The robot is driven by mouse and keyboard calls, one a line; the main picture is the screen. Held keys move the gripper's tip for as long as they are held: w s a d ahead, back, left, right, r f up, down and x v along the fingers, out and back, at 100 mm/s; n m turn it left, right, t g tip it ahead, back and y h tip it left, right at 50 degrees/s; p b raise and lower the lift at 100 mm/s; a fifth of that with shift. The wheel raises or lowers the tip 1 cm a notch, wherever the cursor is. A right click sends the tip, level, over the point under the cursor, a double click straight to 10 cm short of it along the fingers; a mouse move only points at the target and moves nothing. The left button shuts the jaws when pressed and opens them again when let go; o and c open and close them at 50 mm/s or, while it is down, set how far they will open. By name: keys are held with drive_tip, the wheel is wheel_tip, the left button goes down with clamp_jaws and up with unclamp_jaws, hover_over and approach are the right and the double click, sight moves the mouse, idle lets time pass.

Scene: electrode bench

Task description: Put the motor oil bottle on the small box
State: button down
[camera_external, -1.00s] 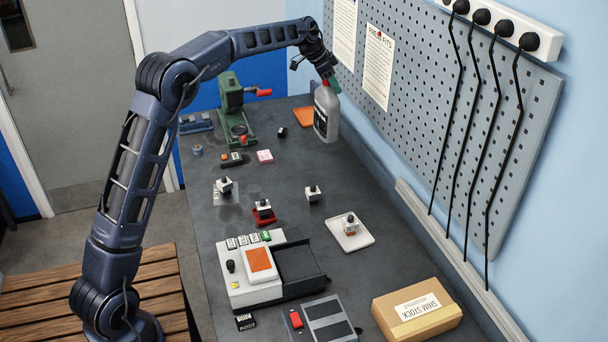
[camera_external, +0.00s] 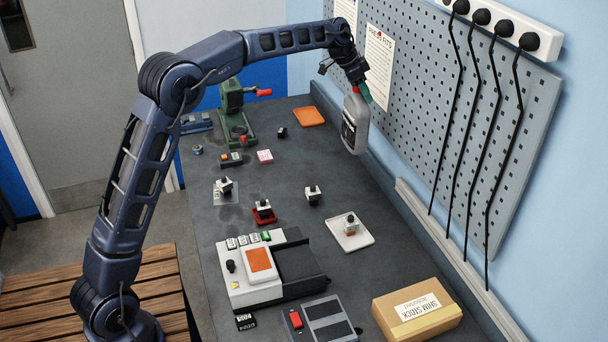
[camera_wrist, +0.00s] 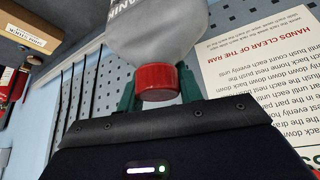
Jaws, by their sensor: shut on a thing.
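The motor oil bottle (camera_external: 355,124) is grey with a dark label. It hangs slightly tilted in the air by the pegboard, above the far part of the bench. My gripper (camera_external: 363,93) is shut on its neck. In the wrist view the green fingers (camera_wrist: 157,95) stand on both sides of the red cap (camera_wrist: 156,82), and the grey bottle body (camera_wrist: 160,30) extends beyond it. The small box (camera_external: 420,311) is brown cardboard with a white "SHIM STOCK" label. It lies at the near right of the bench, well apart from the bottle. It also shows in the wrist view (camera_wrist: 32,24).
A pegboard (camera_external: 400,110) with posted sheets and hanging black rods lines the right wall. A white tray (camera_external: 351,241) holds a small part. A grey and white device (camera_external: 250,290) and a dark pedal-like unit (camera_external: 325,318) stand left of the box. The box top looks clear.

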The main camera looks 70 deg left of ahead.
drive_tip(key=w+d+r+m+h, duration=0.1)
drive_tip(key=d, duration=1.2)
drive_tip(key=w+d+r+m, duration=0.1)
drive_tip(key=w+d+r, duration=0.1)
drive_tip(key=d, duration=1.1)
drive_tip(key=s+d+r+m+g+h, duration=0.1)
drive_tip(key=s+d, duration=0.2)
drive_tip(key=d, duration=1.1)
drive_tip(key=s+d+r+m, duration=0.1)
drive_tip(key=s+d, duration=0.3)
drive_tip(key=d, duration=1)
wheel_tip(320, 180, down, 20)
drive_tip(key=shift+r, duration=0.2)
drive_tip(key=shift+a, duration=0.1)
drive_tip(key=c, duration=0.9)
unclamp_jaws()
drive_tip(key=shift+f, duration=0.2)
drive_tip(key=shift+r, duration=0.1)
